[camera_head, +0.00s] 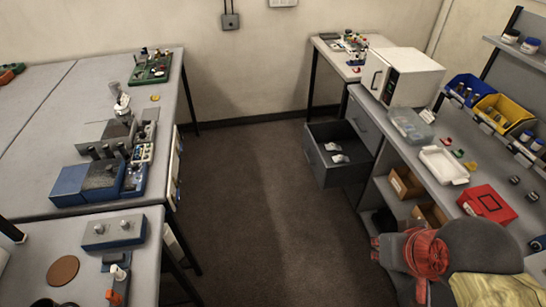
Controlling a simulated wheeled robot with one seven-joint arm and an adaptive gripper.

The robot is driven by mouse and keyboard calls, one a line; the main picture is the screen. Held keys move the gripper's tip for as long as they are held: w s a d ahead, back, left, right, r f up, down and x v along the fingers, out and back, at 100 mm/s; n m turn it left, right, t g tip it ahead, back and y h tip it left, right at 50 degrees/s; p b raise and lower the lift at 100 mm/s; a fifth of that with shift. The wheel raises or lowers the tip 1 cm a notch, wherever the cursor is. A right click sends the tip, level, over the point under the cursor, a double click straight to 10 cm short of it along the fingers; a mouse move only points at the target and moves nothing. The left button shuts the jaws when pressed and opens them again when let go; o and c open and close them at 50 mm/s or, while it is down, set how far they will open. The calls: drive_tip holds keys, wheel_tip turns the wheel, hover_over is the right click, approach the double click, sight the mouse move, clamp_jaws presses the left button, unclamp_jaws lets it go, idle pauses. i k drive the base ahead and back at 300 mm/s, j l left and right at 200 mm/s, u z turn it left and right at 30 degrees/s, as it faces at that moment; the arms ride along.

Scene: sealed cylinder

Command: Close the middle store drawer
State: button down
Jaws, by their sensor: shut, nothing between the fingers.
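The store drawer (322,174) is a dark grey box pulled well out from the right-hand bench. It holds two small pale metallic items (338,153). A closed grey drawer front (361,123) sits just beside and behind it in the bench. My gripper (376,248) is at the lower right, at the end of my red and dark arm, in front of the lower shelves. It is shut and empty, apart from the drawer and nearer to me. Its fingers are small and partly hidden by my arm.
The right bench (408,162) carries a white oven (401,77), a white tray (443,165), a red box (487,204) and bins. Cardboard boxes (405,182) stand on shelves beneath. The left benches (40,165) hold equipment. The floor aisle (255,220) between is clear.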

sight(329, 174)
drive_tip(key=i+l, duration=0.15)
drive_tip(key=i, duration=0.7)
drive_tip(key=i+l, duration=0.1)
drive_tip(key=i, duration=0.8)
drive_tip(key=i+l, duration=0.15)
drive_tip(key=i, duration=0.7)
